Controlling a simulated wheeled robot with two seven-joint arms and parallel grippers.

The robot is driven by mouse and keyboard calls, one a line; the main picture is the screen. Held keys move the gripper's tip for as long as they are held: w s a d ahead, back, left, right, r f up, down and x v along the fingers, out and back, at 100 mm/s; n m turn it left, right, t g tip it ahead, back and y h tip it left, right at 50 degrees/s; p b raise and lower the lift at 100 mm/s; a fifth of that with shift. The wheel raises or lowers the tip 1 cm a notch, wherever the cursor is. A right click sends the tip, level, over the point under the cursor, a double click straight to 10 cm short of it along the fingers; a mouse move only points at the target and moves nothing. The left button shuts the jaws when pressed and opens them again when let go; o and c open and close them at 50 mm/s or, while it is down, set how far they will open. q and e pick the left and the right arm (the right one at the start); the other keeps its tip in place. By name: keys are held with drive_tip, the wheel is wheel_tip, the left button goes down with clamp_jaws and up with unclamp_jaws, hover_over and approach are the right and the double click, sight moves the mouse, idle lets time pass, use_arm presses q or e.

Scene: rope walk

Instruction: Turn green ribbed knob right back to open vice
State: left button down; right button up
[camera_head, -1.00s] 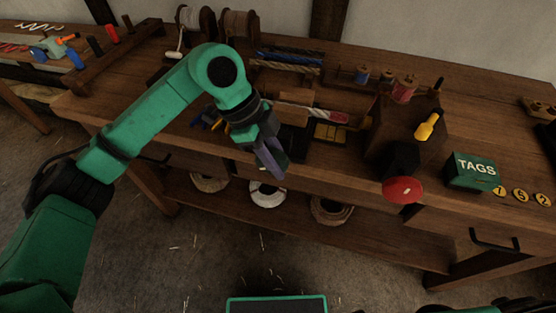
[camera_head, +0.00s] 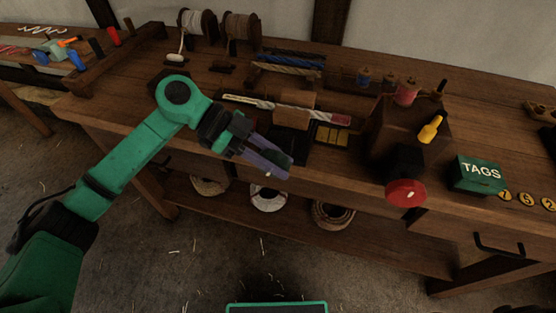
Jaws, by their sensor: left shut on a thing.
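My left gripper (camera_head: 281,166) is shut at the bench's front edge, against the dark vice (camera_head: 293,146). Its fingers point right and slightly down and cover the spot where they grip. The green ribbed knob does not show clearly; it appears hidden between the fingers. A wooden block (camera_head: 294,108) stands behind the vice, with a rope with a red end (camera_head: 340,119) beside it. My right gripper is out of view.
A red round knob (camera_head: 405,193) juts from a dark wooden box at the right, with a yellow-handled part (camera_head: 431,129) above. A green TAGS box (camera_head: 477,175) stands beside it. Rope coils (camera_head: 268,197) lie on the shelf below.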

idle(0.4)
use_arm(q)
drive_tip(key=c, duration=0.6)
unclamp_jaws()
drive_tip(key=shift+a, duration=0.1)
drive_tip(key=shift+c, duration=0.2)
drive_tip(key=v, duration=1.4)
drive_tip(key=shift+a+b, duration=0.25)
drive_tip(key=shift+b, duration=0.15)
drive_tip(key=shift+r, duration=0.15)
